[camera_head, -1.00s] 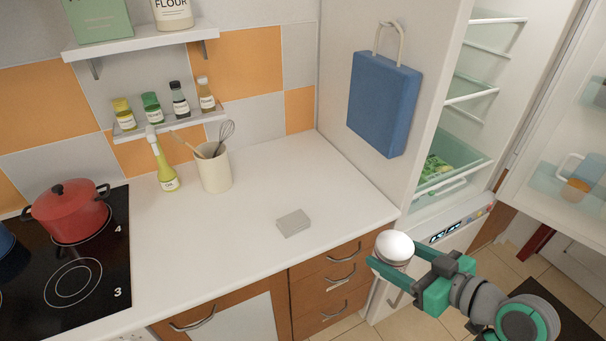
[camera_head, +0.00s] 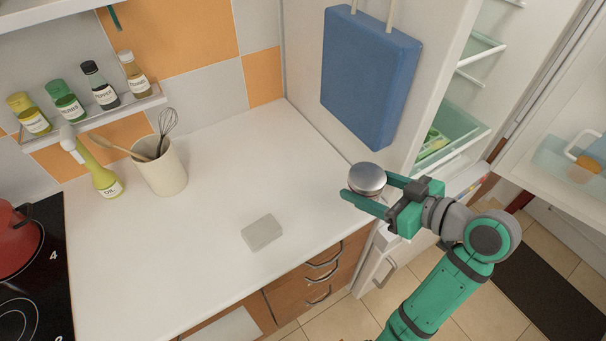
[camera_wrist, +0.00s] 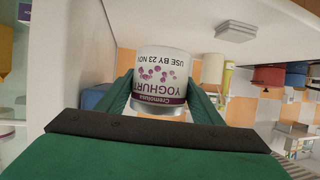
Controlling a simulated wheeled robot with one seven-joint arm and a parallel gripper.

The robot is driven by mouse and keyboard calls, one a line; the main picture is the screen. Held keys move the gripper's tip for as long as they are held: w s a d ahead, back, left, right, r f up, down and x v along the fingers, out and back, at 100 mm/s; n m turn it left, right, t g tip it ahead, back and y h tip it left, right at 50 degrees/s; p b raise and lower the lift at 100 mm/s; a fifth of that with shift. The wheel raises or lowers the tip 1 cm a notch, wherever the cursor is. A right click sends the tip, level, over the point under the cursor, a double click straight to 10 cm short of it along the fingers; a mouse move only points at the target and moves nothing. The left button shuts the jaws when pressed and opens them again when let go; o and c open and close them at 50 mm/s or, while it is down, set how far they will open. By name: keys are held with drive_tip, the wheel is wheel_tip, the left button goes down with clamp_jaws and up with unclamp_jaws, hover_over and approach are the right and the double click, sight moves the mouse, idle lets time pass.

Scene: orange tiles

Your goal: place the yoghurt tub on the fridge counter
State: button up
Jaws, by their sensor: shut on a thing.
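The yoghurt tub (camera_head: 368,178) has a shiny silver lid and is held between the fingers of my gripper (camera_head: 366,195). In the wrist view the tub (camera_wrist: 160,75) shows a white and purple label reading YOGHURT, upside down in that picture, between the two green fingers (camera_wrist: 158,100). My gripper is shut on it. In the head view the tub is at the right end of the white counter (camera_head: 210,215), close to the fridge's side panel. I cannot tell whether it is over the counter top or just off its front edge.
A grey block (camera_head: 262,232) lies on the counter. A utensil pot (camera_head: 162,168) and an oil bottle (camera_head: 100,175) stand at the back. A blue bag (camera_head: 370,75) hangs on the panel. The fridge (camera_head: 460,120) stands open. The counter's right part is clear.

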drive_tip(key=w+a+f, duration=0.2)
drive_tip(key=a, duration=0.1)
drive_tip(key=w+a+f, duration=0.1)
drive_tip(key=a+f, duration=0.1)
drive_tip(key=f, duration=0.1)
drive_tip(key=w+a+f, duration=0.2)
drive_tip(key=a, duration=0.1)
drive_tip(key=shift+w+a+f, duration=0.2)
drive_tip(key=shift+w+a, duration=0.1)
drive_tip(key=shift+w, duration=0.05)
drive_tip(key=f, duration=0.1)
drive_tip(key=a+f, duration=0.1)
drive_tip(key=f, duration=0.1)
drive_tip(key=w+f, duration=0.1)
drive_tip(key=shift+a+f, duration=0.15)
drive_tip(key=shift+f, duration=0.2)
drive_tip(key=shift+w, duration=0.1)
